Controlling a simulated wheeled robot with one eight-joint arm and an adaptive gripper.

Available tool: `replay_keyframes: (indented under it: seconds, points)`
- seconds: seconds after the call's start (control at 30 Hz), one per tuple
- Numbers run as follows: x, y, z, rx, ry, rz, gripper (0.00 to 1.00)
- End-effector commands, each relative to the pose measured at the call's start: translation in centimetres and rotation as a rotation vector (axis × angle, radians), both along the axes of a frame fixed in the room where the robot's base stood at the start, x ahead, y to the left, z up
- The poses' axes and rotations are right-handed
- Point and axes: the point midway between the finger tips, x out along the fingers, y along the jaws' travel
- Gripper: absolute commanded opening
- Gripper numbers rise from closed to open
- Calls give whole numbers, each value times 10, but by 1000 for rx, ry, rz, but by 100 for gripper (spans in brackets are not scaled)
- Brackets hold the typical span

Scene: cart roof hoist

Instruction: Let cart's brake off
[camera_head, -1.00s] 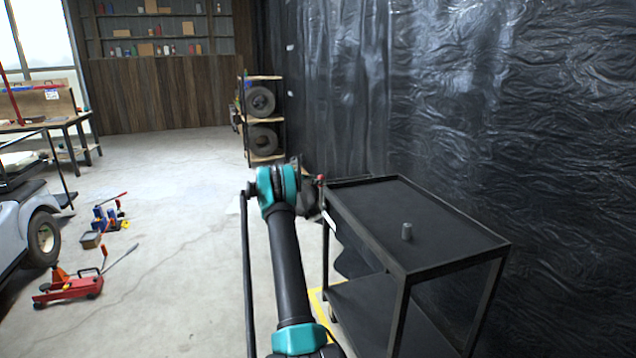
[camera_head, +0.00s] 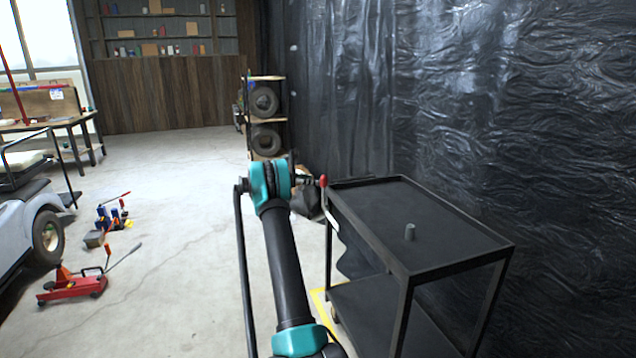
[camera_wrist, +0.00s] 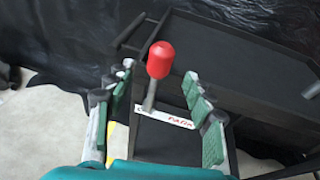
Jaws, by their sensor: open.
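The black two-shelf cart (camera_head: 445,222) stands at the right in the head view. In the wrist view the red knob (camera_wrist: 160,59) tops a grey metal lever that rises from a white label plate (camera_wrist: 165,117) with red lettering. My gripper (camera_wrist: 155,85) is open, its green-padded fingers on either side of the lever and apart from it. In the head view my gripper (camera_head: 303,182) is partly hidden behind my wrist, just left of the knob.
Black plastic sheeting (camera_head: 480,80) hangs close behind the cart. A tyre rack (camera_head: 265,120) stands beyond.

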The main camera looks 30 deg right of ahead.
Motion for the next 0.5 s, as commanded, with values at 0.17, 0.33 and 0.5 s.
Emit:
replay_keyframes:
  seconds: [0.17, 0.33, 0.5]
  points:
    - [3, 33, 9, 0, 0, 2, 53]
    - [4, 52, 14, 0, 1, 0, 53]
    - [5, 59, 16, 0, 1, 0, 53]
